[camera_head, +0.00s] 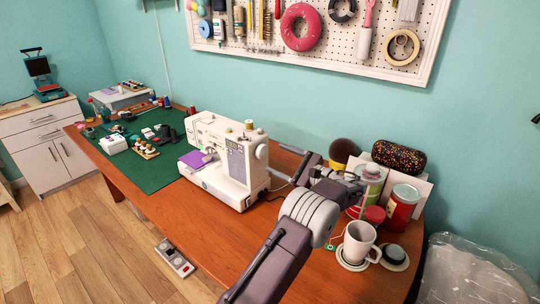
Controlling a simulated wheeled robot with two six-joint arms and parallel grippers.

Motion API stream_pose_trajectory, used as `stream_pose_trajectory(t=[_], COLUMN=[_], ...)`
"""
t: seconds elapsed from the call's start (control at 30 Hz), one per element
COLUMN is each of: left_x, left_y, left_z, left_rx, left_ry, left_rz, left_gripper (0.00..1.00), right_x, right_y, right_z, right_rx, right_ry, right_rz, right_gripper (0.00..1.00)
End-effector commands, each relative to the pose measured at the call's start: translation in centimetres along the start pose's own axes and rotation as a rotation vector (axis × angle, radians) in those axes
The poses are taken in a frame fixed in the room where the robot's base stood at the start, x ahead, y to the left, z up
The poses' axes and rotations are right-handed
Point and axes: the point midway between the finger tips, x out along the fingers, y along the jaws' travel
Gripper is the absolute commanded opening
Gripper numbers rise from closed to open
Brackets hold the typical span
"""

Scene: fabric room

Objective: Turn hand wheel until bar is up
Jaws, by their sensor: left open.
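The white sewing machine (228,158) stands on the wooden table, with a spool on top. Its round white hand wheel (261,151) is on its right end. The needle area (209,154) is at its left head, over purple cloth (194,159); the bar is too small to make out, so I cannot tell its height. My left gripper (285,160) is open just right of the hand wheel, its fingers pointing toward the machine. I see no clear contact with the wheel. My right gripper is not in view.
Right of my arm stand a white mug (358,243) on a coaster, a red tin (402,206) and a patterned case (399,157). A green mat (150,172) with sewing items covers the table's left. A foot pedal (174,257) lies on the floor.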

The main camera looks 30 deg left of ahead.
Motion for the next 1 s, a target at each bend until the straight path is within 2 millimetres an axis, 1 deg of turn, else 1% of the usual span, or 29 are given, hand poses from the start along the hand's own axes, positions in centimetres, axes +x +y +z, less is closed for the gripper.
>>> stream_pose_trajectory(t=[0.03, 0.1, 0.2, 0.3, 0.53, 0.57, 0.63, 0.7, 0.77, 0.8, 0.87, 1.0], left_x=[-1.1, -2.4, -3.6, -4.1, -4.2, -4.2, -4.2, -4.2, -4.2, -4.2, -4.1, -3.8], left_y=[-0.1, -0.1, 0.0, 0.0, 0.0, -0.1, -0.5, -0.7, -0.5, -0.4, -0.1, 0.2], left_z=[0.0, 0.0, 0.0, 0.0, 0.0, 0.1, 0.7, 1.0, 0.9, 0.7, 0.4, 0.0], left_rx=[0.0, 0.0, 0.0, 0.0, 0.001, 0.013, 0.129, 0.323, 0.468, 0.541, 0.608, 0.627], left_ry=[0.003, 0.002, 0.001, 0.001, 0.0, 0.0, 0.0, 0.0, 0.0, 0.0, 0.0, 0.0], left_rz=[-0.002, -0.003, 0.0, 0.0, 0.001, 0.001, 0.0, 0.0, 0.0, 0.0, 0.0, 0.001], left_gripper=[0.7, 0.7, 0.7, 0.7, 0.7, 0.7, 0.7, 0.7, 0.7, 0.7, 0.7, 0.7], right_x=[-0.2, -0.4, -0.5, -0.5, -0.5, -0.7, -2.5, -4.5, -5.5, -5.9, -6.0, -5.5], right_y=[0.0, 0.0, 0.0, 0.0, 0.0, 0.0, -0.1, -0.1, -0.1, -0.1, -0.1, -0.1], right_z=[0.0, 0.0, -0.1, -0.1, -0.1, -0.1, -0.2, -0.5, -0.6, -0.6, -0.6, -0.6], right_rx=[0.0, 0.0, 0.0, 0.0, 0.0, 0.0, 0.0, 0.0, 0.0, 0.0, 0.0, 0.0], right_ry=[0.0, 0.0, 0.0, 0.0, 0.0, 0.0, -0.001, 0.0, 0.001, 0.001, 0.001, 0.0], right_rz=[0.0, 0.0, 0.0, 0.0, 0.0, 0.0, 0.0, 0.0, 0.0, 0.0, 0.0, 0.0], right_gripper=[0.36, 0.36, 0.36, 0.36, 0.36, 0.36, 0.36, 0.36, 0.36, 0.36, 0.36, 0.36])
